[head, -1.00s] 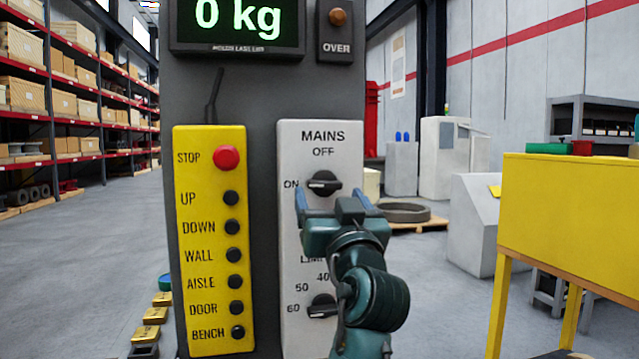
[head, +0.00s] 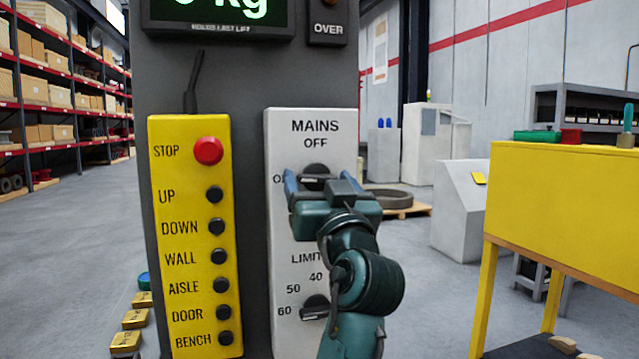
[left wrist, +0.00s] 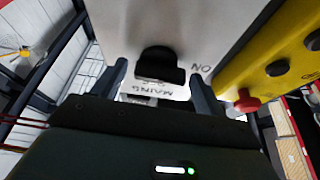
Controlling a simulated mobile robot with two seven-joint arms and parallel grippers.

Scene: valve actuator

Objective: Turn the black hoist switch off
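The black hoist switch (head: 316,172) is the upper knob on the light grey MAINS plate (head: 285,240). In the head view my left gripper (head: 326,180) partly covers it. In the left wrist view the switch (left wrist: 158,62) appears between the two spread fingers (left wrist: 159,76), with a gap on either side. Its grip bar points toward the ON mark. My left gripper is open in front of the plate, holding nothing. Whether the fingertips reach past the knob is hard to tell. My right gripper is not in view.
A lower black LIMIT knob (head: 315,306) is below my left gripper. A yellow button box (head: 190,240) with a red STOP button (head: 208,151) is to the left.

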